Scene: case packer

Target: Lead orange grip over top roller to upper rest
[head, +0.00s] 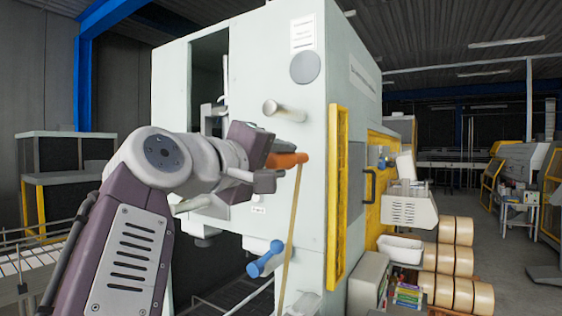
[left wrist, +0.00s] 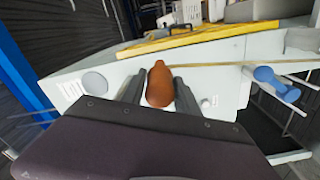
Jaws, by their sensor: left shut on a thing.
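The orange grip (head: 290,159) is held in my left gripper (head: 270,167), in front of the machine's pale side panel. In the left wrist view the orange grip (left wrist: 160,84) stands between the two dark fingers (left wrist: 160,90), which are shut on it. A tan strap (head: 291,228) hangs down from the grip. The metal top roller (head: 284,111) sticks out of the panel just above the grip. A blue roller or peg (head: 265,259) sits lower on the machine, left of the strap. I cannot make out the upper rest for certain. My right gripper is not in view.
The pale machine cabinet (head: 300,75) fills the middle, with a yellow guard rail (head: 337,198) on its right edge. Right of it are a white basket (head: 400,249) and stacked tan rolls (head: 455,262). Open floor lies farther right.

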